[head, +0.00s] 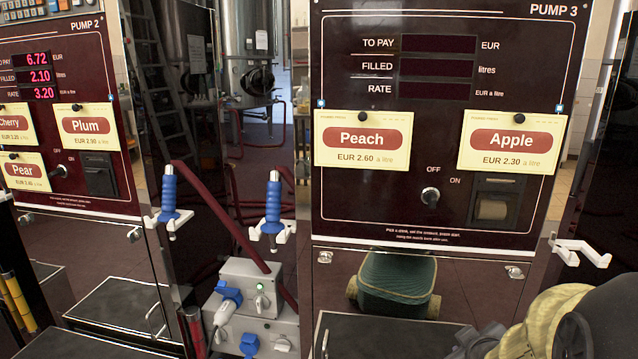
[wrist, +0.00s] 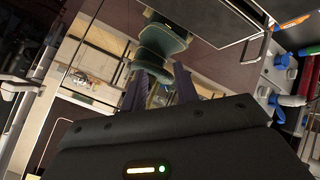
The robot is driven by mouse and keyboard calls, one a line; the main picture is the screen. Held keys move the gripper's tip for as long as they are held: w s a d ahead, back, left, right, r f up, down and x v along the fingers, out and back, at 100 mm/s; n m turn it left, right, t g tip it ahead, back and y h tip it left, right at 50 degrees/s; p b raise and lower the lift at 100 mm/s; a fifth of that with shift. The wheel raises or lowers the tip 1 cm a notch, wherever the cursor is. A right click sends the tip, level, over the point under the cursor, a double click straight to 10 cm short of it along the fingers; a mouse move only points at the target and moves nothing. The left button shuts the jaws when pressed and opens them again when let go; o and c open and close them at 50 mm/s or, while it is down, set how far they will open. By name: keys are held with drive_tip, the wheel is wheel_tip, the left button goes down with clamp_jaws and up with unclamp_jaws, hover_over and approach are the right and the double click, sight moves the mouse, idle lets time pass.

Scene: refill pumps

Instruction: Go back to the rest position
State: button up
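My gripper (wrist: 160,77) shows in the wrist view with its two dark fingers apart and nothing visibly held between them. A green rounded thing (wrist: 165,42) shows beyond the fingertips. In the head view, part of my arm fills the lower right corner, in front of pump 3 (head: 440,215). My fingers cannot be made out clearly there. Pump 3 has blank displays, a Peach card (head: 362,139), an Apple card (head: 508,140) and a switch knob (head: 430,196). The knob points up, between the OFF and ON labels.
Pump 2 (head: 88,190) at the left has lit displays reading 6.72, 2.10 and 3.20. Two blue-handled nozzles (head: 169,190) (head: 273,198) hang in white holders. A grey socket box (head: 250,285) stands between the pumps. An empty white holder (head: 580,251) is at the right of pump 3.

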drive_tip(key=s+a+m+g+y+p, duration=0.2)
drive_tip(key=s+a+g+p, duration=0.15)
drive_tip(key=a, duration=0.45)
drive_tip(key=s+a+m+g+y+p, duration=0.1)
drive_tip(key=s+a+m+g+p, duration=0.15)
drive_tip(key=s+a+g, duration=0.4)
wheel_tip(320, 180, up, 38)
drive_tip(key=w+a+t+p, duration=0.1)
drive_tip(key=t+p, duration=0.1)
drive_tip(key=p, duration=3.5)
drive_tip(key=shift+w+a+f+t, duration=0.15)
drive_tip(key=shift+a+f+t, duration=0.1)
drive_tip(key=shift+a+t, duration=0.15)
drive_tip(key=shift+f+m, duration=0.1)
drive_tip(key=shift+m, duration=0.15)
